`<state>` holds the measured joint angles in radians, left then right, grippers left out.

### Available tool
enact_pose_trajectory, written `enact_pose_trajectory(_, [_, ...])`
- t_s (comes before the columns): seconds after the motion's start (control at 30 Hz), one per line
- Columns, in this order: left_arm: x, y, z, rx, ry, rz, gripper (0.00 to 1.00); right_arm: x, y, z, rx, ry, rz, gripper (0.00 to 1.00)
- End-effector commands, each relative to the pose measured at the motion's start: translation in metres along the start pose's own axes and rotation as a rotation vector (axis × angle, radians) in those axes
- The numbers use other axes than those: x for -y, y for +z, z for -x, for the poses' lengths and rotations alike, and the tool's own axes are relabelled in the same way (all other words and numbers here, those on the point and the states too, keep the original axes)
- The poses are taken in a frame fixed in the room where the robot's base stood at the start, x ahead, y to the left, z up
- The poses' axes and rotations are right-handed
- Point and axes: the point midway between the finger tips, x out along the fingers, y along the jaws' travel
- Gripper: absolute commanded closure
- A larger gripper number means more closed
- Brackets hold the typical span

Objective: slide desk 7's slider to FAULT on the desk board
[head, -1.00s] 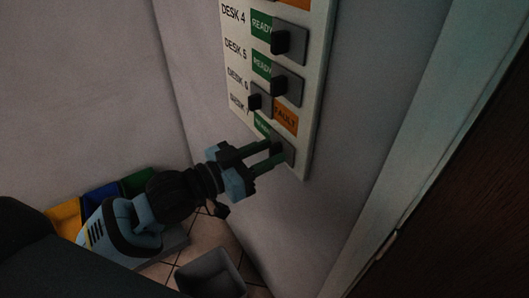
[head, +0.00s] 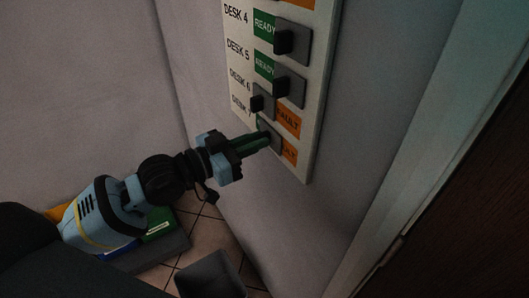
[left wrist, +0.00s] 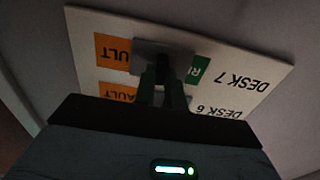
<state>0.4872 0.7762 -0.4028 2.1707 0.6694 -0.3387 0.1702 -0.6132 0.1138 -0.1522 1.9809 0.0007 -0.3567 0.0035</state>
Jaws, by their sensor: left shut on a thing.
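The desk board (head: 312,120) is a pale panel on the wall, and it also shows upside down in the left wrist view (left wrist: 268,72). Desk 7's slider (head: 276,140) is a grey plate in the lowest row, with an orange FAULT label (head: 289,153) partly showing to its right. In the left wrist view the slider plate (left wrist: 149,46) lies between the mostly exposed orange label (left wrist: 113,50) and a sliver of the green READY label (left wrist: 197,68). My left gripper (head: 264,138) is shut on the slider's dark knob, which its fingers mostly hide. My right gripper is not in view.
Desk 6's slider (head: 267,101) sits left, just above my fingers, with orange showing. Desk 4 and 5 sliders (head: 296,88) sit right, with green READY showing. Coloured bins (head: 160,223) and a grey bin (head: 210,275) stand on the floor. A dark door (head: 470,200) is at right.

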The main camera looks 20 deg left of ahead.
Motion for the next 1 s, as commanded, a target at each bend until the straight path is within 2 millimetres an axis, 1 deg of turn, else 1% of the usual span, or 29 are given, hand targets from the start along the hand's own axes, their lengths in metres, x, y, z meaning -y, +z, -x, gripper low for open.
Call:
enact_pose_trajectory(0.03, [0.010, 0.005, 0.000, 0.007, -0.001, -0.002, 1.00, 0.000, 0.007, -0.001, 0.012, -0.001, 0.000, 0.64])
enact_pose_trajectory(0.1, [0.019, 0.005, 0.000, 0.007, -0.002, 0.000, 1.00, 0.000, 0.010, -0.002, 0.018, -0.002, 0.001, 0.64])
enact_pose_trajectory(0.2, [0.027, 0.004, 0.000, 0.006, -0.002, 0.002, 1.00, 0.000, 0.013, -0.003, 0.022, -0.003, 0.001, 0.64])
enact_pose_trajectory(0.33, [0.032, 0.002, 0.000, 0.002, -0.003, 0.002, 1.00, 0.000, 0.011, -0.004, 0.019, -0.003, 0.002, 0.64])
enact_pose_trajectory(0.57, [0.033, 0.001, 0.001, 0.002, -0.006, 0.001, 1.00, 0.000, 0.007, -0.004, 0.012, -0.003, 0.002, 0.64])
enact_pose_trajectory(0.6, [0.033, 0.001, 0.001, 0.002, -0.006, 0.001, 0.86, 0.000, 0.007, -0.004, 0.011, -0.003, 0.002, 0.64])
enact_pose_trajectory(0.7, [0.033, 0.001, 0.001, 0.002, -0.006, 0.001, 0.72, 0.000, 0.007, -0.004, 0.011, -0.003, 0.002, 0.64])
enact_pose_trajectory(0.77, [0.032, 0.001, 0.001, 0.002, -0.005, 0.001, 0.65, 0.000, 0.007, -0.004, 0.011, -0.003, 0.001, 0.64])
enact_pose_trajectory(1.0, [0.031, 0.001, 0.001, 0.001, -0.003, 0.002, 0.65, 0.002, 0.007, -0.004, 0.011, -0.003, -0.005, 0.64])
